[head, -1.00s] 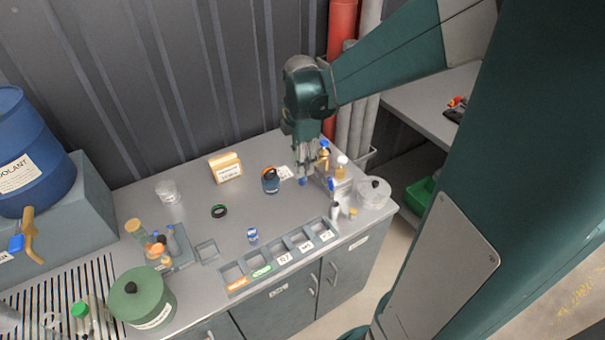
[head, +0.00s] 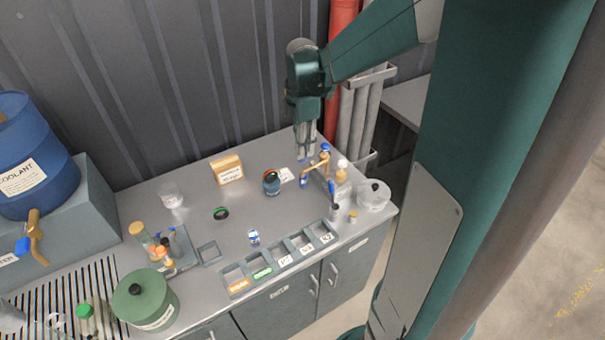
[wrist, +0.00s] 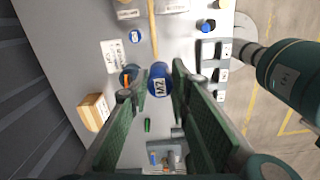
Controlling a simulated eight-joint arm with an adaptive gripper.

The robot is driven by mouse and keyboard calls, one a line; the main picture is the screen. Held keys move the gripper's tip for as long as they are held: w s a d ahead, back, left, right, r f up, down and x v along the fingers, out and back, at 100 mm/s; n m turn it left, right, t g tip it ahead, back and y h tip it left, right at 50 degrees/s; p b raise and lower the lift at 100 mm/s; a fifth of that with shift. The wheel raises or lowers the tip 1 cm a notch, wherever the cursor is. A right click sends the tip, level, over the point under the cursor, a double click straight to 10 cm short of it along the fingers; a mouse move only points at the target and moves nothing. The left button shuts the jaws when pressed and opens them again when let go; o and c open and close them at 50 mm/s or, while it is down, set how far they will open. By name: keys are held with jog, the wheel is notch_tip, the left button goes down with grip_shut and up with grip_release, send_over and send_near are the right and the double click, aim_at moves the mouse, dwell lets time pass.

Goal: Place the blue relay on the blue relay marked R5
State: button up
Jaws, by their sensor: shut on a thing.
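My gripper (head: 305,157) is above the far right part of the bench. It is shut on a blue cylinder (wrist: 160,78), the blue relay, with a white label that I cannot read surely. I cannot make it out clearly in the head view. A blue round piece (head: 304,181) is on the bench below, beside a white placard; it also shows in the wrist view (wrist: 134,36), apart from the held relay. A small blue and white cylinder (head: 253,237) stands near the front slots. I cannot read an R5 mark on either.
A dark blue jar with orange (head: 271,185) and a wooden box (head: 227,168) stand left of my gripper. The labelled slot tray (head: 279,261) lines the front edge. The middle bench is mostly clear.

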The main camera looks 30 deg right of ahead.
jog(key=w+d+p, duration=0.2)
jog(key=w+d, duration=0.3)
jog(key=w, duration=0.1)
send_over(303, 181)
jog(key=w+d, duration=0.1)
jog(key=shift+w+f, duration=0.2)
jog(key=shift+f, duration=2.55)
jog(key=shift+f, duration=0.1)
jog(key=shift+f, duration=2.8)
jog(key=shift+f, duration=0.15)
jog(key=shift+f, duration=1.95)
jog(key=shift+f, duration=0.15)
